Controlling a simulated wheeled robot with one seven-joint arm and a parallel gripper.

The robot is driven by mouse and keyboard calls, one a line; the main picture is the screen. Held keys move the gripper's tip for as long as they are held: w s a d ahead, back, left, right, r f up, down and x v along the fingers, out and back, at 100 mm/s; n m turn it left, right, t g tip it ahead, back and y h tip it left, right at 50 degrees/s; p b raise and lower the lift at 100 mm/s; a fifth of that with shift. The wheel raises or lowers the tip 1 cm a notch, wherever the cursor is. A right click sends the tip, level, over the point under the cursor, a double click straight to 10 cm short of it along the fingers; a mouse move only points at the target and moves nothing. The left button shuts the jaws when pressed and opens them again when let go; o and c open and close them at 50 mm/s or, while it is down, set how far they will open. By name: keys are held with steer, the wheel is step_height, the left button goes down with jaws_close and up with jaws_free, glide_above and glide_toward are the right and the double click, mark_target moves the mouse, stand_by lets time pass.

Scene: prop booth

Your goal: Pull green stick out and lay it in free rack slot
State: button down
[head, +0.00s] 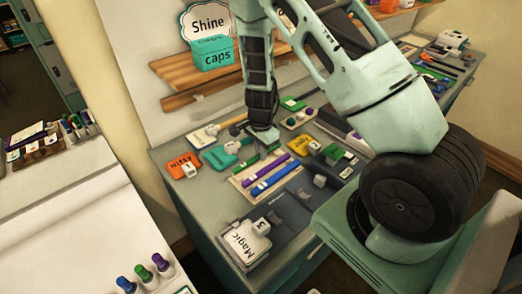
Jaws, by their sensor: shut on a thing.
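My gripper (266,143) points down over the grey table, shut on the upper right end of a slim green stick (245,164). The stick slants down to the left at the upper left edge of a tan rack (243,184). I cannot tell whether the stick touches the rack or is just above it. A purple stick (265,169) and a blue stick (274,180) lie side by side on the rack, roughly parallel to the green one. My fingertips are small and partly hidden by the gripper body.
The teal "caps" box (212,52) is on a wooden shelf behind.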

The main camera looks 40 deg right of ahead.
steer(key=shift+f+b, duration=0.7)
steer(key=shift+f, duration=0.45)
stand_by(2.0)
steer(key=c, duration=1.4)
jaws_free()
steer(key=shift+c, duration=1.4)
steer(key=shift+r+p, duration=3.55)
steer(key=shift+r, duration=0.5)
